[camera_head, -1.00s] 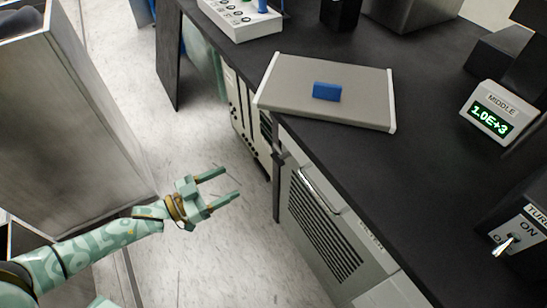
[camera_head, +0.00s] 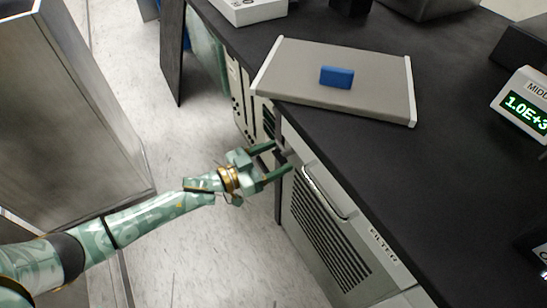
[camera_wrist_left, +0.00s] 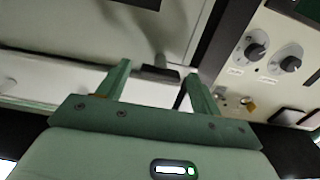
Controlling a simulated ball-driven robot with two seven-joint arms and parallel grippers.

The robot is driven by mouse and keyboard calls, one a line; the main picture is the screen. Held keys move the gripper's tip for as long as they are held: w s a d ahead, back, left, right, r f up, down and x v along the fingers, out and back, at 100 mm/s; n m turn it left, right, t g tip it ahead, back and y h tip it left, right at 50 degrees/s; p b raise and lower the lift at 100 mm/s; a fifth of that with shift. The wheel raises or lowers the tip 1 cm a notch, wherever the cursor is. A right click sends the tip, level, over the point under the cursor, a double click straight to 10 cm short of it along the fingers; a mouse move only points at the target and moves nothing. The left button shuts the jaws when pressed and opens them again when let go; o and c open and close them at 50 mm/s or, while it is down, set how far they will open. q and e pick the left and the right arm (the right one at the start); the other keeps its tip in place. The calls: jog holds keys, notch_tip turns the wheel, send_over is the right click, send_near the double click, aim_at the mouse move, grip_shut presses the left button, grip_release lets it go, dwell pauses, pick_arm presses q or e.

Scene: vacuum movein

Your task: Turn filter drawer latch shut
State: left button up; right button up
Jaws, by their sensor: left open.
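The filter drawer (camera_head: 304,235) is a light grey front with a dark grille, a metal handle (camera_head: 323,194) and a "FILTER" label, under the black bench. It looks closed. My left gripper (camera_head: 283,157) is open at the drawer's upper left corner, fingers pointing at the cabinet. In the left wrist view, a short dark bar (camera_wrist_left: 160,73), apparently the latch, lies between the two fingertips, roughly crosswise. I cannot tell whether the fingers touch it. In the head view the fingers largely hide that spot. My right gripper is not in view.
The black bench top (camera_head: 350,145) overhangs the drawer. On it lie a grey plate (camera_head: 300,75) with a blue block (camera_head: 337,77) and a "MIDDLE" display (camera_head: 525,105). A knob panel (camera_wrist_left: 270,55) is right of the fingers. A tall metal cabinet (camera_head: 70,110) stands left; floor between is clear.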

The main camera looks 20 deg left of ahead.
pick_arm(q)
jog(key=c, duration=1)
jog(key=shift+r+m+p, duration=0.1)
jog(key=shift+m+p, duration=0.3)
jog(key=shift+m, duration=0.5)
jog(key=m, duration=0.2)
jog(key=shift+m+p, duration=0.3)
jog(key=shift+p, duration=0.05)
jog(key=shift+s+d+f+m, duration=0.1)
jog(key=shift+f+m, duration=0.05)
jog(key=shift+m, duration=2.15)
jog(key=shift+a+f+m, duration=0.1)
jog(key=shift+m, duration=2.2)
jog(key=shift+s+d+f+m, duration=0.1)
jog(key=shift+f+m, duration=0.05)
jog(key=shift+m, duration=2.15)
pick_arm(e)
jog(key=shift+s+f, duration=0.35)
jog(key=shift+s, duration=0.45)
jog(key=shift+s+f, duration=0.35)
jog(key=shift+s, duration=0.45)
